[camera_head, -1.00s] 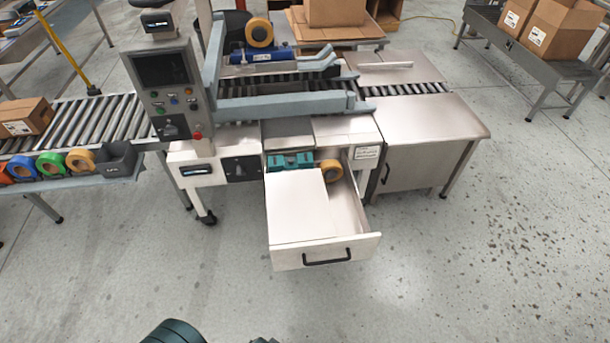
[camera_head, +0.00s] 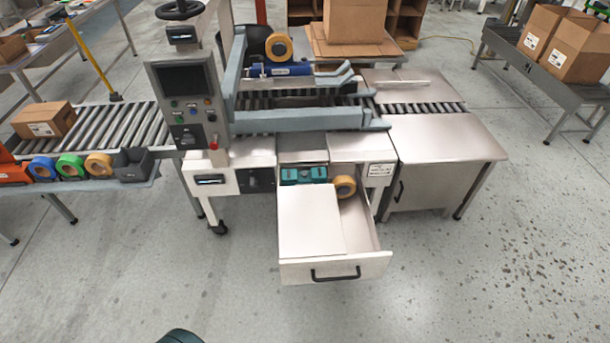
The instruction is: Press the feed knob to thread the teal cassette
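The teal cassette (camera_head: 303,174) sits at the back of an open drawer (camera_head: 334,268) under the machine's conveyor. A tan tape roll (camera_head: 345,187) stands to its right in the drawer. A control panel (camera_head: 187,97) with several small coloured buttons and a dark knob (camera_head: 187,139) stands on the left of the machine. Another dark knob (camera_head: 260,180) is on the machine's front, left of the drawer. I cannot tell which is the feed knob. A dark teal piece of my own body shows at the bottom edge; neither gripper can be made out.
A roller conveyor with a cardboard box (camera_head: 45,120) runs off to the left, with coloured tape rolls (camera_head: 70,165) along its front edge. A steel cabinet (camera_head: 440,140) stands right of the machine. The drawer juts forward. The floor (camera_head: 450,290) in front is clear.

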